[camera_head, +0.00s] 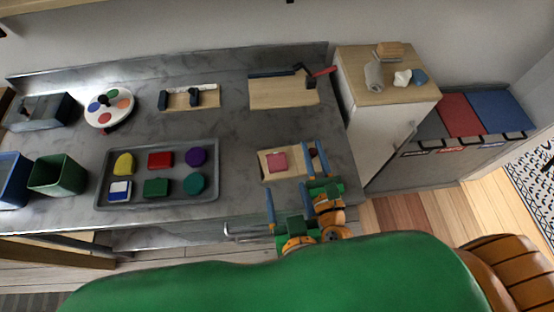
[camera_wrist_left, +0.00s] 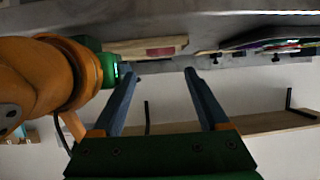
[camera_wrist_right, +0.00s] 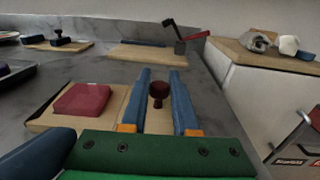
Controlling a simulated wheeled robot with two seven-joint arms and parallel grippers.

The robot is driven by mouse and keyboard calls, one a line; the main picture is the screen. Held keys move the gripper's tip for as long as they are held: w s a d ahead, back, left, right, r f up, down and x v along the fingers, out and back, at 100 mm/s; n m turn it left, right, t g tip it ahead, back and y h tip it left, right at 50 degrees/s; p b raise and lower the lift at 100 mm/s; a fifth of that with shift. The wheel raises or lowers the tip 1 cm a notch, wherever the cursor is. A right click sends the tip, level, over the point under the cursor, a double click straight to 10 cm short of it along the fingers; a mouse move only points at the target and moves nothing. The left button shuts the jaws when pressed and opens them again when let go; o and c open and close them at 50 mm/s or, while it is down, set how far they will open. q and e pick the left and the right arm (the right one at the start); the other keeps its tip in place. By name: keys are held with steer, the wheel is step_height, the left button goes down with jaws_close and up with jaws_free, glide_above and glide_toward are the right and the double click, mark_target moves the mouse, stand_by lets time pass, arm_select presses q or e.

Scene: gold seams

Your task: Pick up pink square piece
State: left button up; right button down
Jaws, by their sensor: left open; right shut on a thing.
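The pink square piece (camera_head: 276,162) lies flat on a light wooden board (camera_head: 265,175) near the counter's front edge. In the right wrist view the piece (camera_wrist_right: 82,103) sits left of the fingers. My right gripper (camera_head: 313,144) is at the board's right side, its blue fingers on either side of a dark red knob (camera_wrist_right: 158,91), shut on it. My left gripper (camera_head: 286,189) is open and empty, just in front of the board and below the piece in the picture. In the left wrist view the board (camera_wrist_left: 120,46) shows beyond the fingers, with the piece (camera_wrist_left: 160,51) seen edge-on.
A grey tray (camera_head: 150,197) with several coloured pieces stands left of the board. Another wooden board (camera_head: 280,95) with a red-handled tool lies behind. A cabinet (camera_head: 385,135) stands to the right. Bare counter separates the tray and the board.

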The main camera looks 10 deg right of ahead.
mark_target(278, 168)
arm_select(q)
steer(key=x, duration=0.9)
steer(key=shift+w+a+f, duration=0.1)
steer(key=shift+w+a, duration=0.05)
steer(key=shift+a, duration=0.05)
steer(key=shift+f, duration=0.15)
steer(key=c, duration=1.2)
